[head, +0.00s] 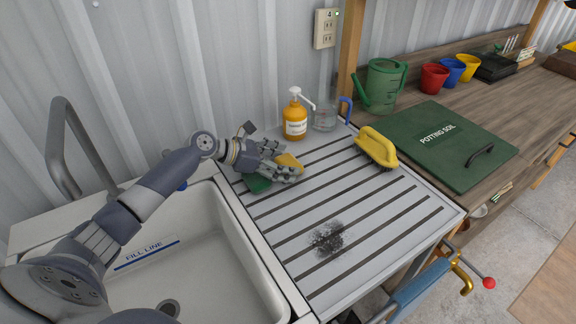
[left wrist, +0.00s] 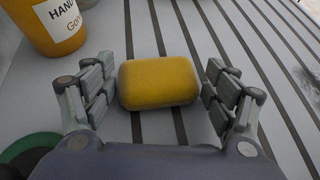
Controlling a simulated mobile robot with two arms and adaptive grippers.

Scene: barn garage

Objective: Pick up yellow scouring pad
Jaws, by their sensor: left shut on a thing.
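The yellow scouring pad (head: 291,160) is at the back left of the ribbed draining board (head: 375,215). In the left wrist view the pad (left wrist: 160,82) is a rounded yellow block lying between the two grey fingers. My left gripper (head: 285,170) is shut on the pad, with a finger on each side of it. The near part of the pad is hidden by the fingers in the head view. I cannot tell whether the pad touches the board. My right gripper is not in view.
A green thing (head: 257,183) lies partly hidden beside my left gripper. The sink (head: 205,250) is at the left. The board's front has a dark smudge (head: 327,238).

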